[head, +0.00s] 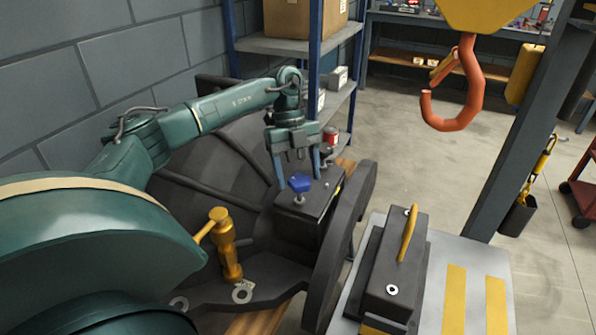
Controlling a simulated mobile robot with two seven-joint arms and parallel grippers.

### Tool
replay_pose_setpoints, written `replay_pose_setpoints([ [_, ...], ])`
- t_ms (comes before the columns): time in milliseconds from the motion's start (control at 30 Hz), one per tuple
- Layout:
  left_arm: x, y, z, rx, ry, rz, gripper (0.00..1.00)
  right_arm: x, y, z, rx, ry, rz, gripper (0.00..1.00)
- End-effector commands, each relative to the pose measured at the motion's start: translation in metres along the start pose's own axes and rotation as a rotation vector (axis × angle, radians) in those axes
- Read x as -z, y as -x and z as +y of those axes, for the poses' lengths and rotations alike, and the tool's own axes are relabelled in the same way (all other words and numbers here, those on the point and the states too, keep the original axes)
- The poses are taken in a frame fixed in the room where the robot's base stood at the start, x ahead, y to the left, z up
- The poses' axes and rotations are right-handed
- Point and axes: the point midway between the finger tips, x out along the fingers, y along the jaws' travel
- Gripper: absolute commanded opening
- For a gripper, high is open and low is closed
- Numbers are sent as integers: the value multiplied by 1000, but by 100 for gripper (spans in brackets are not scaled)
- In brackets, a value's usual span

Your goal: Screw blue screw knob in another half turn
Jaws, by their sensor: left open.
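The blue screw knob (300,183) stands upright on a thin stem on top of a dark box (316,206) that is part of the casing. My left gripper (297,172) hangs from above with its two blue-green fingers apart, one at the left of the knob and one at the right. The fingers point down and look level with or slightly behind the knob. I cannot tell whether either finger touches it. My right gripper is not in view.
A brass fitting (225,245) stands on the casing at the left. A dark block with a yellow handle (407,233) sits on a grey table (464,262) at the right. An orange hook (462,90) hangs at upper right. A shelf (275,45) stands behind my arm.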

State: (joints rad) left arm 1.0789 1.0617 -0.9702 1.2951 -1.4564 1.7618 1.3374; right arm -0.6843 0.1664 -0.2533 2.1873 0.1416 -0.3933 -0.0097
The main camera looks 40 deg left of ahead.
Motion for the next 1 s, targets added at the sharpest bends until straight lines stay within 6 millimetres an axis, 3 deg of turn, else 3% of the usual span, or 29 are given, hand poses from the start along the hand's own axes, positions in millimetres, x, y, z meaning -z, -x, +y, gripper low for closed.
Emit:
replay_pose_setpoints([
  [167, 0, 0, 0, 0, 0, 0, 65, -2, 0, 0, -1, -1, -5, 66],
  [700, 0, 0, 0, -1, 0, 0, 22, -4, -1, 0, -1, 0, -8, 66],
  [1000, 1, 2, 0, -19, -39, 0, 22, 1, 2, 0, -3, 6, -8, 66],
])
